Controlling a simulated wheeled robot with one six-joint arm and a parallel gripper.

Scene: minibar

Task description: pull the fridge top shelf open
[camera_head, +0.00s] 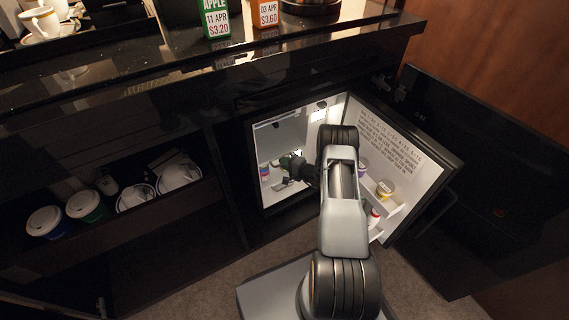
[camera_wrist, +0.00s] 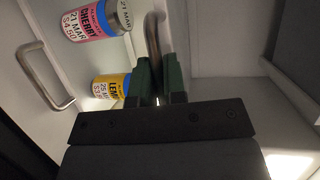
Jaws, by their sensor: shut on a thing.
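The small fridge (camera_head: 254,150) stands with its door (camera_head: 405,150) swung open to the right. My gripper (camera_head: 290,163) reaches inside it, and my arm hides part of the interior. In the wrist view, my gripper's green fingers (camera_wrist: 159,66) are shut on a curved metal handle (camera_wrist: 153,33). A second metal handle (camera_wrist: 45,75) shows at the left on a pale panel, apart from the fingers. Which shelf the gripped handle belongs to is hard to tell. A pink-labelled cherry jar (camera_wrist: 99,20) and a yellow-labelled lemon jar (camera_wrist: 111,87) are near the fingers.
The fridge door holds small tubs, one yellow (camera_head: 385,189). A black cabinet door (camera_head: 490,170) stands open at the far right. The counter (camera_head: 150,75) is above. Carpet lies below.

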